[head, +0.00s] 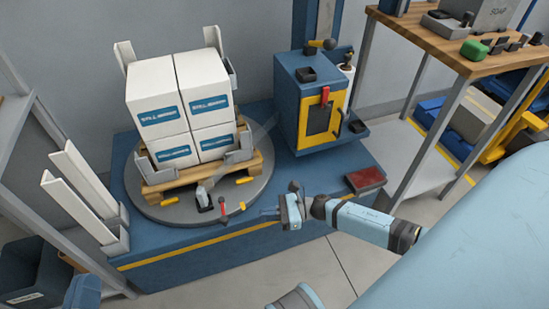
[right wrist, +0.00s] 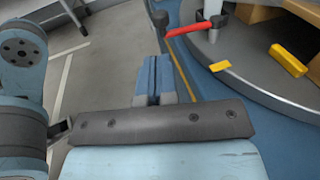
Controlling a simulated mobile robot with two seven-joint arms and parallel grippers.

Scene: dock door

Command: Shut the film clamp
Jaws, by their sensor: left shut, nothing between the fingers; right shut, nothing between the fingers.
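The film clamp (head: 205,202) sits at the front edge of the round turntable, with a dark base and a pale piece tilted above it. Its red lever (head: 223,208) points out toward the table's front edge. In the right wrist view the red lever (right wrist: 190,29) ends in a dark knob at the upper middle. My right gripper (head: 268,212) is shut and empty, to the right of the lever and apart from it. Its closed fingers (right wrist: 153,78) show below the knob in the wrist view. My left gripper is not recognisable in either view.
White boxes (head: 158,95) stand on a wooden pallet (head: 190,178) on the turntable (head: 160,208). Yellow blocks (head: 219,179) lie near the clamp. A blue cabinet (head: 291,105) stands behind, and a dark red pad (head: 365,182) lies at the right.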

